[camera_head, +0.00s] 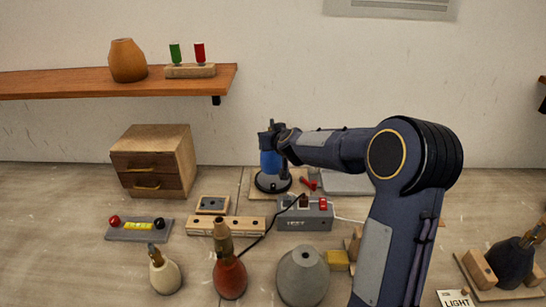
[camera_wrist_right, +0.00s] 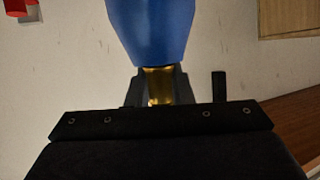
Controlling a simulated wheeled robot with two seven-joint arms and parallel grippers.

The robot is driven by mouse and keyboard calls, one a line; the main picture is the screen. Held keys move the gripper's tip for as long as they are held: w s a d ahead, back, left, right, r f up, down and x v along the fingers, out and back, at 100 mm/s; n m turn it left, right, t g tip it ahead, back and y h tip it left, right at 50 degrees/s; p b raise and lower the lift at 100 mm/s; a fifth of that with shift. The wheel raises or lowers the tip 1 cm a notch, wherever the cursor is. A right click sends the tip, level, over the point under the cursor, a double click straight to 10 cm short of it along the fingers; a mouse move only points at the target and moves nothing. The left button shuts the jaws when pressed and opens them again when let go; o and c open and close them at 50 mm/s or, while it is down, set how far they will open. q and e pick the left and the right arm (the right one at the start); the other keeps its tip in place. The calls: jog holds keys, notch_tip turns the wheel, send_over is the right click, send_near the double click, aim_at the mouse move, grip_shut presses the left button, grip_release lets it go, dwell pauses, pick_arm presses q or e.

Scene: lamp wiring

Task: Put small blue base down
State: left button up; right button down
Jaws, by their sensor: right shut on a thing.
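The small blue base (camera_head: 269,163) is upright in the head view, near the back middle of the table. My right gripper (camera_head: 277,138) is at its top, shut on its neck. In the right wrist view, the brass neck (camera_wrist_right: 159,86) sits between the fingers of my right gripper (camera_wrist_right: 157,98), with the blue body (camera_wrist_right: 150,30) beyond. A round black disc (camera_head: 272,183) lies directly under the blue base. I cannot tell whether the base touches it. My left gripper is not in view.
A grey test box (camera_head: 305,216) with a red switch stands just in front. Red (camera_head: 229,277), cream (camera_head: 164,274) and grey (camera_head: 302,277) bases stand near the front. A drawer box (camera_head: 154,163) is at the left, under a wooden shelf (camera_head: 60,84).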

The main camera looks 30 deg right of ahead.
jog(key=w+d+f+b, duration=0.1)
jog(key=w+d+f, duration=0.3)
jog(key=f, duration=0.5)
jog(key=shift+a+b+x, duration=0.2)
jog(key=shift+b+x, duration=0.1)
jog(key=shift+x, duration=0.75)
jog(key=shift+r, duration=0.1)
jog(key=c, duration=1.7)
grip_release()
jog(key=shift+f, duration=0.3)
jog(key=shift+c, duration=0.2)
jog(key=o, duration=0.5)
jog(key=shift+r, duration=0.1)
jog(key=shift+c, duration=0.2)
